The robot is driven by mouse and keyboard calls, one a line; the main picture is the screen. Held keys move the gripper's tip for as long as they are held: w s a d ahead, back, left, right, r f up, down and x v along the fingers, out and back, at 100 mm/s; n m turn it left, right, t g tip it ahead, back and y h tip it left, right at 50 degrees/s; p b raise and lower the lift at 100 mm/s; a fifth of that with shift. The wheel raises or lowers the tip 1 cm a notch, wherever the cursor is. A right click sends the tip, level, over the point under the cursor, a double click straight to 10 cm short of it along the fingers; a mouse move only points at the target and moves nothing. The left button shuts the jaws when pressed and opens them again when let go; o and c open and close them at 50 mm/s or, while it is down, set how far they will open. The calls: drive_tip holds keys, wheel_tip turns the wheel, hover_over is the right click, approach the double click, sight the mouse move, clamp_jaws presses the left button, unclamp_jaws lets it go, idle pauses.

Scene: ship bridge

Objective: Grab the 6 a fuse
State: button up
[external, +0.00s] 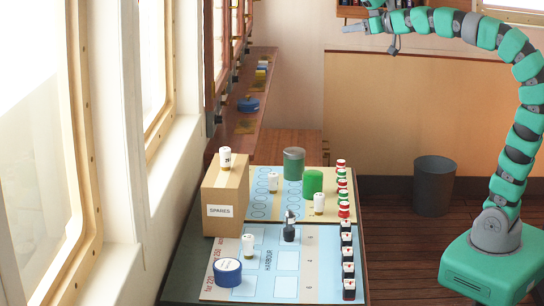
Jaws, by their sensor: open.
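Several white fuse-like cylinders show in the external view, and their ratings are too small to read, so I cannot tell which is the 6 A fuse. One white cylinder (226,159) stands on top of the cardboard box marked SPARES (226,195). Another white cylinder (272,182) stands on the far board, and a third white cylinder (319,204) stands near that board's front edge. A further white cylinder (248,245) stands on the near blue HARBOUR board. My gripper (352,28) is open and empty, high above and beyond the table, well apart from all of them.
A green-lidded grey can (293,164), a green cylinder (312,184), a dark upright piece (289,228) and a blue tape roll (228,272) stand on the boards. Red-and-white pieces (342,190) and black pieces (348,267) line the right edge. A bin (434,185) stands on the floor.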

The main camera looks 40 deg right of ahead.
drive_tip(key=a+f+n+g+y+b, duration=0.2)
drive_tip(key=a+f+n+y, duration=0.1)
drive_tip(key=a+f, duration=1.05)
drive_tip(key=n+g+y+b, duration=0.5)
drive_tip(key=n, duration=0.1)
approach(248, 237)
drive_tip(key=x, duration=0.4)
drive_tip(key=shift+w+a+f, duration=0.15)
drive_tip(key=shift+a+f, duration=0.15)
drive_tip(key=shift+b+x, duration=0.65)
drive_tip(key=shift+x, duration=2.05)
drive_tip(key=shift+w+r, duration=0.15)
drive_tip(key=c, duration=1)
